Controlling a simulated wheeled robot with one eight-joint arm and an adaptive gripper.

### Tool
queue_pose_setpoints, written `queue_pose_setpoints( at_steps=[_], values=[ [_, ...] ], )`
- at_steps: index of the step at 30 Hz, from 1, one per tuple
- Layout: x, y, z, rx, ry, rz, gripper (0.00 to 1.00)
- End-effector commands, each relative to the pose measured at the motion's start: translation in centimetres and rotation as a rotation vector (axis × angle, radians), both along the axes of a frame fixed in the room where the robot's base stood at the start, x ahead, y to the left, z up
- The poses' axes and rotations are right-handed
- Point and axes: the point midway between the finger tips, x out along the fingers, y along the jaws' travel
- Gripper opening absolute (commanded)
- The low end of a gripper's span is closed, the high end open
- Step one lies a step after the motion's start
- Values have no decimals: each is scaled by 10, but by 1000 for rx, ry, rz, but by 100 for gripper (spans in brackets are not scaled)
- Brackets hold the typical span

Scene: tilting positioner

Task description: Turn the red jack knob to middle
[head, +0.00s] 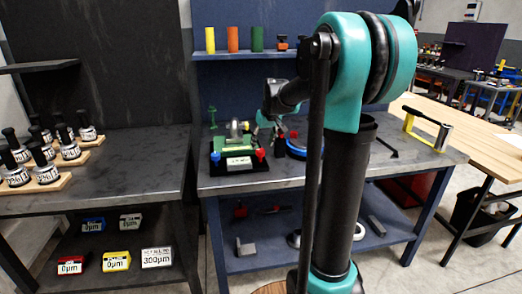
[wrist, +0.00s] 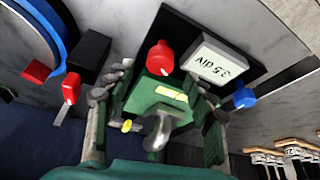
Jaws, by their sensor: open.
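The tilting positioner has a dark base (head: 238,168) and stands on the blue workbench. Its red jack knob (wrist: 160,58) shows in the wrist view beside a tilted display (wrist: 218,62) reading 3.5 div. In the head view the red knob (head: 260,154) is at the right front of the base. A blue knob (wrist: 245,97) is on the display's other side. My gripper (wrist: 168,92) is open, its fingers spread at either side of the green body below the red knob. No finger visibly touches the knob.
A blue ring-shaped device (head: 297,150) stands to the right of the positioner. A black block (wrist: 89,54) and a red lever (wrist: 70,88) are near my gripper's left finger. A shelf (head: 240,55) with coloured cylinders is behind. Bottles (head: 44,165) stand on the left bench.

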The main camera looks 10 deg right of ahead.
Motion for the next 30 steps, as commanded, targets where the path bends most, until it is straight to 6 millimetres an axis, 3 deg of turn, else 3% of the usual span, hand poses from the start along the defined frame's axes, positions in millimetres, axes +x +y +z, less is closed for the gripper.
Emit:
queue_pose_setpoints(
  at_steps=[3, 9, 20, 30],
  values=[
    [8, 2, -18, 0, 0, 1, 55],
    [15, 4, -36, 0, 0, 1, 55],
    [16, 4, -41, 0, 0, 0, 55],
    [16, 4, -40, 0, 0, 0, 14]
  ],
)
